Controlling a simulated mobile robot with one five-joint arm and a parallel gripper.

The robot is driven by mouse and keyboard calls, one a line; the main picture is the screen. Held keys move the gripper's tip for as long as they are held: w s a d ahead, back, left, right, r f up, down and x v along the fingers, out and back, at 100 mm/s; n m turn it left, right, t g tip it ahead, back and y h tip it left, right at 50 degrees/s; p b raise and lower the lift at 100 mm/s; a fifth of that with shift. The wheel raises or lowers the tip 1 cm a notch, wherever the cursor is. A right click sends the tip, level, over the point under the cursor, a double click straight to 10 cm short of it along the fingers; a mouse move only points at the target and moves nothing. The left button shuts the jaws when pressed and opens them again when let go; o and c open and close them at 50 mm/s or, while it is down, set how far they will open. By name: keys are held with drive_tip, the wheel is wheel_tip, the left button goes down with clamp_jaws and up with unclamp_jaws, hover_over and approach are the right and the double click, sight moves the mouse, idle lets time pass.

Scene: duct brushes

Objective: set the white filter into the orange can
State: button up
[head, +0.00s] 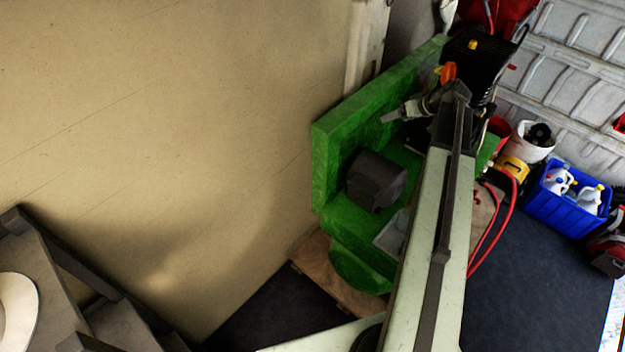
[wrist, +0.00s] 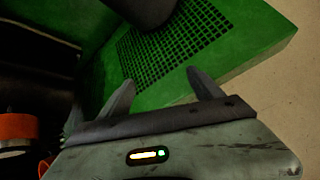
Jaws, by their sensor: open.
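My gripper (head: 392,114) is open and empty, above the green bench (head: 336,150). In the wrist view its two fingers (wrist: 160,84) stand apart over a dark grid in the green surface. An orange object (head: 447,72), perhaps the orange can, sits beyond my wrist at the back. An orange rounded piece with black parts (wrist: 17,127) shows at the left edge of the wrist view; I cannot tell if it is the same thing. I cannot make out the white filter in either view. My arm hides part of the bench.
A dark grey block (head: 376,181) stands on the bench, close to my gripper. A pale clear tray (head: 391,236) is partly behind my arm. To the right are a white bucket (head: 529,148), a blue crate (head: 548,205) with jugs, and a red hose (head: 488,240).

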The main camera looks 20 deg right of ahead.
drive_tip(key=s+a+f+g+h, duration=0.1)
drive_tip(key=s+a, duration=0.4)
drive_tip(key=a, duration=0.6)
drive_tip(key=s+a+f+g+h, duration=0.1)
drive_tip(key=s+a+f+g, duration=0.2)
drive_tip(key=a, duration=0.9)
drive_tip(key=s+a+f+g+h, duration=0.1)
drive_tip(key=s+a+g, duration=0.2)
drive_tip(key=a, duration=0.9)
drive_tip(key=s, duration=0.3)
drive_tip(key=shift+s+f+m+g, duration=0.3)
drive_tip(key=shift+f, duration=0.1)
